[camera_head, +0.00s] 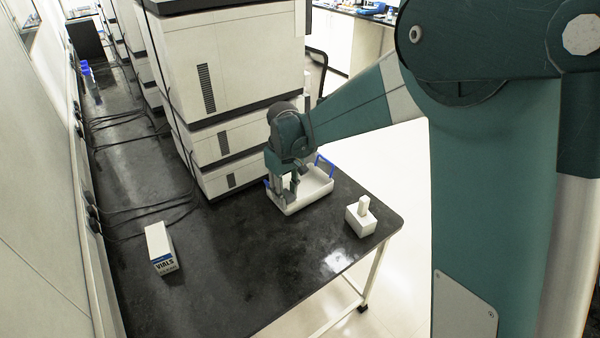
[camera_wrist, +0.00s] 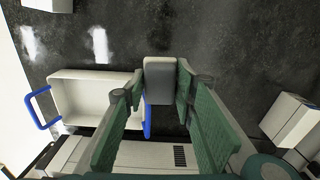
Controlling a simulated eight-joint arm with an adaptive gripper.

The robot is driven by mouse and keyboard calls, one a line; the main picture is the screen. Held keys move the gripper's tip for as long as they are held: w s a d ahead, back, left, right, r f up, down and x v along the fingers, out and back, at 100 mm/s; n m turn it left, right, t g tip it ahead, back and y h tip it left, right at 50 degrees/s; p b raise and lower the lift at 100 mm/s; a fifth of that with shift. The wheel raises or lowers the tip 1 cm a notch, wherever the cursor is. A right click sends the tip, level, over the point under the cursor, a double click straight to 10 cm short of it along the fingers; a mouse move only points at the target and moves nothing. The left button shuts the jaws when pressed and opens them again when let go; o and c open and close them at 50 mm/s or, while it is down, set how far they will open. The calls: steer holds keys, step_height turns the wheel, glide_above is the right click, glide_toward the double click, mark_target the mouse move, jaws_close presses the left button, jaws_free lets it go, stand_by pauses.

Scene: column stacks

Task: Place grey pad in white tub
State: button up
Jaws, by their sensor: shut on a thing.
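My gripper (camera_head: 287,194) is shut on the grey pad (camera_wrist: 160,80), which sits between the fingertips in the wrist view. In the head view the pad is hard to make out among the fingers. The white tub (camera_head: 309,200) with blue handles stands on the dark bench, in front of the stacked instrument. It also shows in the wrist view (camera_wrist: 90,95). My gripper is at the tub's left end in the head view. In the wrist view the pad appears just right of the tub's end, near a blue handle (camera_wrist: 147,125); its height over the rim cannot be told.
A small white block-shaped item (camera_head: 361,220) stands near the bench's right corner. A white vials box (camera_head: 159,248) stands at the left. Tall stacked instruments (camera_head: 225,70) rise close behind the tub. Cables (camera_head: 140,205) lie along the left. The front middle of the bench is clear.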

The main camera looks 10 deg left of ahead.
steer(key=w+d, duration=0.1)
steer(key=w, duration=2)
glide_above(300, 192)
step_height(300, 192, down, 5)
steer(key=shift+f+m+p, duration=0.15)
steer(key=shift+m+p, duration=0.15)
steer(key=shift+p, duration=0.05)
steer(key=shift+f+b, duration=0.45)
steer(key=shift+f, duration=2.7)
steer(key=shift+f+b, duration=0.3)
steer(key=shift+f, duration=1.55)
steer(key=shift+f, duration=0.15)
